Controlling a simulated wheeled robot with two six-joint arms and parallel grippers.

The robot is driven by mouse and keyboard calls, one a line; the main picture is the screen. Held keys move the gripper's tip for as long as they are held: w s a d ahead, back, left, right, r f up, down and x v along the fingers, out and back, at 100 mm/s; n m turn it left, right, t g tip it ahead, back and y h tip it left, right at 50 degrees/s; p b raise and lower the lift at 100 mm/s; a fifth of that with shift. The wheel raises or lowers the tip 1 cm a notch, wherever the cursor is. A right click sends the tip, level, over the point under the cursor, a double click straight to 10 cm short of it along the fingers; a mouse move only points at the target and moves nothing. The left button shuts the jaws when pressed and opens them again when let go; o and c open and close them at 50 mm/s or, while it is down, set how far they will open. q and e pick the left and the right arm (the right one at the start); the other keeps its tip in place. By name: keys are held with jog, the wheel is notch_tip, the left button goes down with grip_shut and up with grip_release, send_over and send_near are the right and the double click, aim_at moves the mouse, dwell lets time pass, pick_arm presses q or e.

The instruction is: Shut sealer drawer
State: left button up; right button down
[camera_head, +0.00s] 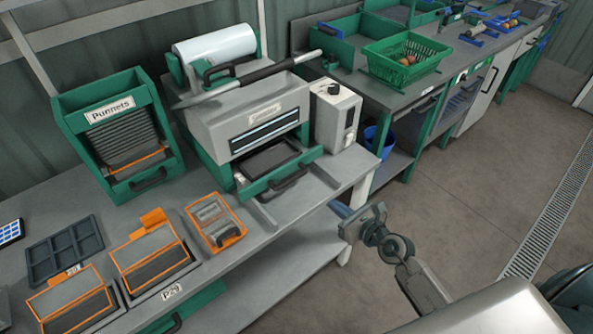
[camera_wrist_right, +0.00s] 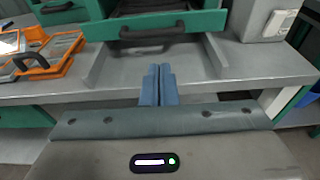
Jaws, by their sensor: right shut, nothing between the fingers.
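The sealer (camera_head: 250,112) is a grey and green machine on the bench, with a film roll on top. Its green-fronted drawer (camera_head: 255,189) stands out from the body, and a dark tray insert shows inside. The drawer has a dark bar handle (camera_head: 289,178). In the right wrist view the drawer front (camera_wrist_right: 195,23) and handle (camera_wrist_right: 152,31) are at the top, ahead of the fingers. My right gripper (camera_head: 343,212) is shut and empty, in front of the bench edge and apart from the drawer. Its blue fingers (camera_wrist_right: 158,84) are together. My left gripper is not in view.
A grey control box (camera_head: 335,115) stands right of the sealer. Left are a green punnet dispenser (camera_head: 113,135), an orange-framed tool (camera_head: 215,222) and orange-edged scales (camera_head: 150,262). Low rails (camera_head: 262,213) lie on the bench before the drawer. Floor at right is clear.

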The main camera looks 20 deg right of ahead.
jog(key=p, duration=0.2)
send_near(289, 167)
jog(key=w+f, duration=0.1)
jog(key=w+a+f, duration=0.1)
jog(key=shift+f, duration=0.3)
jog(key=x, duration=0.2)
jog(key=r+b+x, duration=0.1)
jog(key=x, duration=0.3)
jog(key=shift+w+a, duration=0.1)
jog(key=shift+w, duration=0.3)
jog(key=shift+w+a, duration=0.1)
jog(key=shift+w, duration=0.25)
jog(key=shift+s+r, duration=0.1)
jog(key=shift+r, duration=0.3)
